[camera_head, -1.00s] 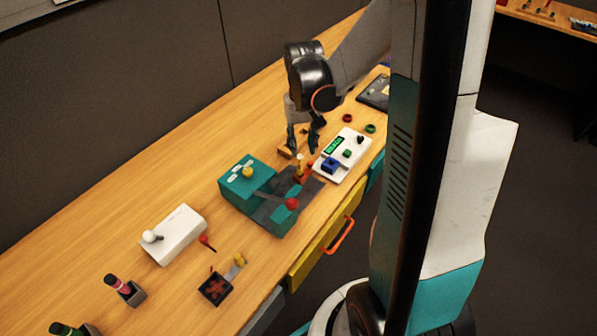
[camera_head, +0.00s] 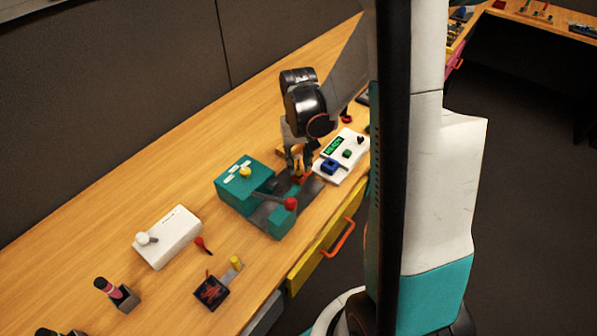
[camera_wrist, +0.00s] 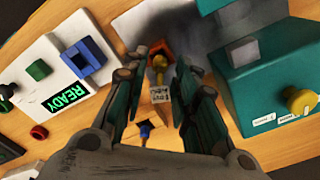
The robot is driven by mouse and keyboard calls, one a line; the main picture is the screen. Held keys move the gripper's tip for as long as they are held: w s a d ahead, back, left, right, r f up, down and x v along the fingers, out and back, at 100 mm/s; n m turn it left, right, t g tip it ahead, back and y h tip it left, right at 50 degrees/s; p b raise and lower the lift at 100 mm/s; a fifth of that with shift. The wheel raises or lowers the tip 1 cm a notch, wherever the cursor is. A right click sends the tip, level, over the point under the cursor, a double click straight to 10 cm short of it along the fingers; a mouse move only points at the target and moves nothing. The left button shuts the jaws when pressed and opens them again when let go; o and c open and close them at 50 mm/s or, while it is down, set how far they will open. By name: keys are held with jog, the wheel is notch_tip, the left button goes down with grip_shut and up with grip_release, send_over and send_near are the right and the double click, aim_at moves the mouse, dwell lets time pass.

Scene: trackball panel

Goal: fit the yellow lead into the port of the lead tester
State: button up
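The lead tester (camera_head: 341,160) is a white panel with a green display, which reads READY in the wrist view, and a blue port block (camera_wrist: 86,58). The yellow lead (camera_wrist: 158,66) stands in an orange holder (camera_wrist: 160,48) between the tester and a teal machine. It carries a small pale tag, too blurred to read. My gripper (camera_wrist: 158,92) is open, with its fingers on either side of the lead and gaps showing between. In the head view my gripper (camera_head: 299,170) is low over the orange holder and mostly hides the lead.
The teal machine (camera_head: 240,187) with a red-knobbed lever stands close left of my gripper. A white box (camera_head: 168,237) with a white-knobbed lever and a dark box (camera_head: 211,292) lie farther left. The wooden bench behind them is clear. A blue-tipped item (camera_wrist: 145,129) lies below my fingers.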

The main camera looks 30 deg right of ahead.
grip_shut()
jog(key=shift+r, duration=0.1)
